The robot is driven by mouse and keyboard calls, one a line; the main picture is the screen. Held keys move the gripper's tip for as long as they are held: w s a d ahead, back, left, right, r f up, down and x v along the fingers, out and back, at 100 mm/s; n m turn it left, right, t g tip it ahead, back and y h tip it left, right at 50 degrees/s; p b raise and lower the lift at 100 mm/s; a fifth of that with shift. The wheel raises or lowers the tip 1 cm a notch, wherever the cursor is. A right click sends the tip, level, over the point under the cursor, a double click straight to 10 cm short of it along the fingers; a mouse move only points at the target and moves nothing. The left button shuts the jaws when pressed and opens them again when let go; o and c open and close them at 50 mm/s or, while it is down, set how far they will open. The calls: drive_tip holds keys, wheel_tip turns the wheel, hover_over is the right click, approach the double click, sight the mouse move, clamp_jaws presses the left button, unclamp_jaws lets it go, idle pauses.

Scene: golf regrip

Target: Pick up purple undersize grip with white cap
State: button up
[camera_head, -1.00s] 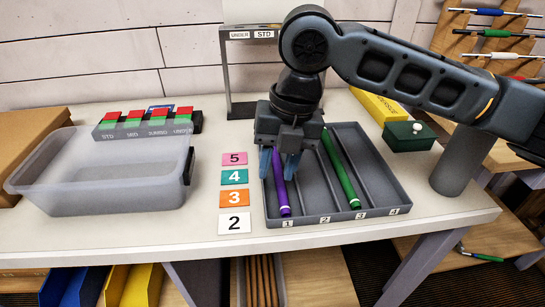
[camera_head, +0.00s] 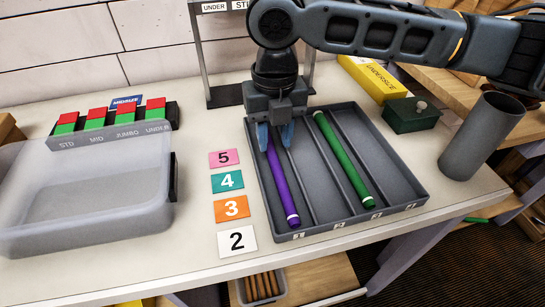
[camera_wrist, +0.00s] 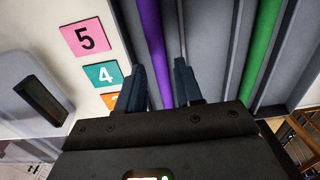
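The purple grip (camera_head: 281,186) with a white band at its near end lies lengthwise in the leftmost lane of the grey tray (camera_head: 340,230). It also shows in the wrist view (camera_wrist: 153,45), running between the two blue fingers. My gripper (camera_head: 275,140) points down over the far part of the purple grip. In the wrist view my gripper (camera_wrist: 160,85) is open, with a gap on both sides of the grip. I cannot tell how far the fingertips are above it.
A green grip (camera_head: 345,165) lies in another lane. Number cards (camera_head: 231,208) line the tray's left side. A clear bin (camera_head: 85,205) stands at left, a green box (camera_head: 412,115) and grey cylinder (camera_head: 482,138) at right. A dark stand (camera_head: 205,60) is behind.

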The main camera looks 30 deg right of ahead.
sight(274, 157)
drive_tip(key=f, duration=0.4)
drive_tip(key=shift+s+a+f, duration=0.15)
drive_tip(key=shift+s+a, duration=0.05)
clamp_jaws()
